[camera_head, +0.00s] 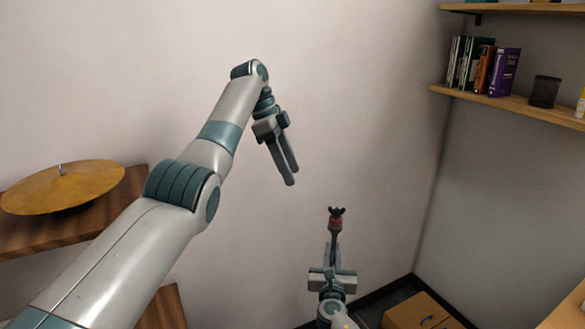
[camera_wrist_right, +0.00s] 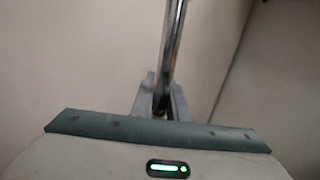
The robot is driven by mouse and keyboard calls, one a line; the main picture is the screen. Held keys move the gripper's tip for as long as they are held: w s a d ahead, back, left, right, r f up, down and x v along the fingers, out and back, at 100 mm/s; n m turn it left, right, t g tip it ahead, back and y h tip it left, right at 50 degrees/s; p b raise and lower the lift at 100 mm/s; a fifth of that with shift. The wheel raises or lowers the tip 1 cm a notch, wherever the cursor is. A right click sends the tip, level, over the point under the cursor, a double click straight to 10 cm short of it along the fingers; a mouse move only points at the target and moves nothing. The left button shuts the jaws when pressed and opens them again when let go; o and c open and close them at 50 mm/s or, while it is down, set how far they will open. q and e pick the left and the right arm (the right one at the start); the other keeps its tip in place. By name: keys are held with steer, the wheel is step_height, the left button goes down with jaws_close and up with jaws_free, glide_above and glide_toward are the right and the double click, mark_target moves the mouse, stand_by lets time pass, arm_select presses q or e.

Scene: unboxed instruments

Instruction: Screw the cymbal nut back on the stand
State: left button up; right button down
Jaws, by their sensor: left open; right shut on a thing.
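The gold cymbal (camera_head: 65,187) is at the left of the head view, with a small metal tip (camera_head: 61,169) showing at its centre. My left gripper (camera_head: 292,176) is open and empty, pointing down in front of the wall, well right of the cymbal. My right gripper (camera_wrist_right: 162,95) is shut on a chrome rod (camera_wrist_right: 172,45), which runs up out of the wrist view. In the head view, a red piece with a dark wing-shaped top (camera_head: 336,213) shows above my right gripper. Whether that top is the cymbal nut I cannot tell.
Wooden surfaces (camera_head: 40,232) are at the left, near the cymbal. Shelves (camera_head: 500,102) with books (camera_head: 503,72) and a dark cup (camera_head: 544,91) are at the upper right. A brown box (camera_head: 410,312) stands low at the right. The space before the wall is clear.

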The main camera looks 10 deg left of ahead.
steer(key=c, duration=1.6)
jaws_free()
steer(key=shift+c, duration=0.2)
steer(key=shift+s, duration=0.15)
steer(key=s, duration=1.7)
steer(key=shift+d+p, duration=0.3)
steer(key=shift+d, duration=0.05)
